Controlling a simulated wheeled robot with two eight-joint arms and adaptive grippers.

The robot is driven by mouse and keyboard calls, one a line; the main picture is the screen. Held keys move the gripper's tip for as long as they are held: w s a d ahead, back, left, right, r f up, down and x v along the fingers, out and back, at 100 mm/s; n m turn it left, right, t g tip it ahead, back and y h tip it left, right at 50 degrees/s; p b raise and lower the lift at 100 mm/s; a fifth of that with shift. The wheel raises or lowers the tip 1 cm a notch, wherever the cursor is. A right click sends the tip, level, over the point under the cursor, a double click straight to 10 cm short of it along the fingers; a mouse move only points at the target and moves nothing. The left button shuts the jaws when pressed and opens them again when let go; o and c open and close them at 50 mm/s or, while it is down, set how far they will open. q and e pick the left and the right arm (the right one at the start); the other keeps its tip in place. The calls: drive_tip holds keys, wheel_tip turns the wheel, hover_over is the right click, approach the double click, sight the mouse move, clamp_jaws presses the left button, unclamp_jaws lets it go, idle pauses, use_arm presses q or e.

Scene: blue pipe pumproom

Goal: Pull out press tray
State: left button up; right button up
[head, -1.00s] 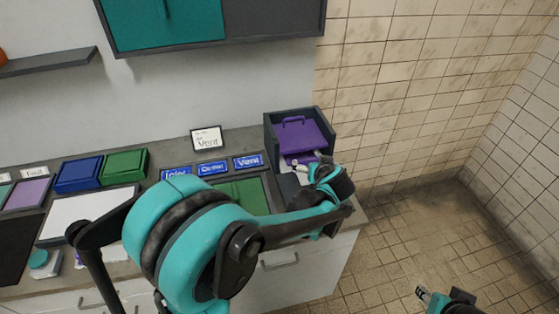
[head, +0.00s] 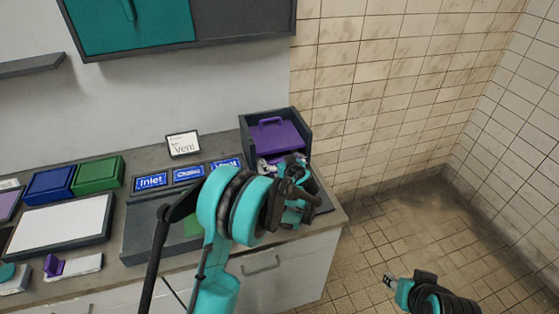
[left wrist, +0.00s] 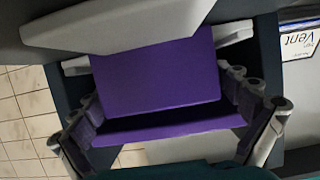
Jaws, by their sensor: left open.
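The dark open-fronted press (head: 303,130) stands at the right end of the counter. Inside it is a purple part with a handle (head: 275,130), which I take for the press tray. In the left wrist view a purple slab (left wrist: 155,75) fills the middle, with a purple strip along its lower edge. My left gripper (head: 278,166) is open at the press's front; in the left wrist view its fingers (left wrist: 160,92) stand on either side of the purple slab. Whether they touch it I cannot tell. My right gripper (head: 390,281) is low at the right, away from the counter; its jaws are unclear.
Blue Inlet (head: 150,182), Drain and Vent labels lie left of the press. A framed Vent card (head: 183,144) stands behind them. Blue (head: 50,185) and green (head: 98,174) boxes and a white board (head: 60,229) are farther left. The floor right of the counter is clear.

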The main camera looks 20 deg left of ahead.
use_arm(q)
drive_tip(key=shift+w+a+f, duration=0.1)
drive_tip(key=shift+w+a, duration=0.1)
drive_tip(key=c, duration=1.6)
drive_tip(key=shift+s+d, duration=0.1)
